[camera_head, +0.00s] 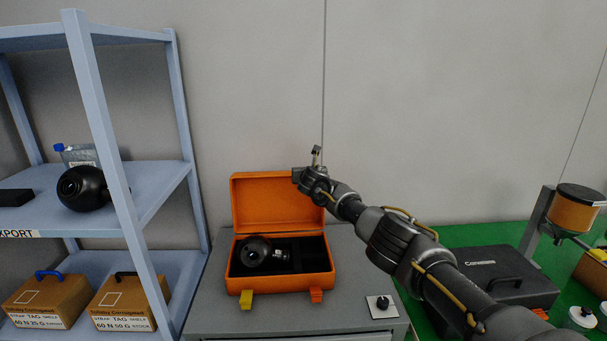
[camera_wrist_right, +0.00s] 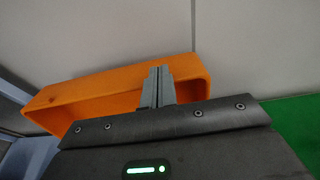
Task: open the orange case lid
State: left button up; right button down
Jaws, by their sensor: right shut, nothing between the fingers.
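The orange case (camera_head: 233,279) stands on a grey cabinet top with its lid (camera_head: 262,187) raised upright at the back. A black round camera (camera_head: 255,251) lies in the left part of the case's dark interior. My right gripper (camera_head: 316,151) is at the lid's upper right corner, its fingers pointing up. In the right wrist view the fingers of my right gripper (camera_wrist_right: 158,72) are closed together with nothing between them, in front of the orange lid (camera_wrist_right: 105,95). I cannot tell whether they touch the lid. My left gripper is not in view.
A blue-grey shelf (camera_head: 152,185) with another black camera (camera_head: 83,188) and brown boxes (camera_head: 45,301) stands at the left. A small white plate with a black knob (camera_head: 382,306) lies on the grey cabinet (camera_head: 215,318). A black case (camera_head: 487,276) sits on the green surface at the right.

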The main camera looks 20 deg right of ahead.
dwell(0.4)
jog(key=b+v, duration=0.2)
jog(key=v, duration=0.8)
jog(key=shift+s+a+b, duration=0.2)
jog(key=shift+s+b, duration=0.1)
jog(key=shift+s, duration=0.1)
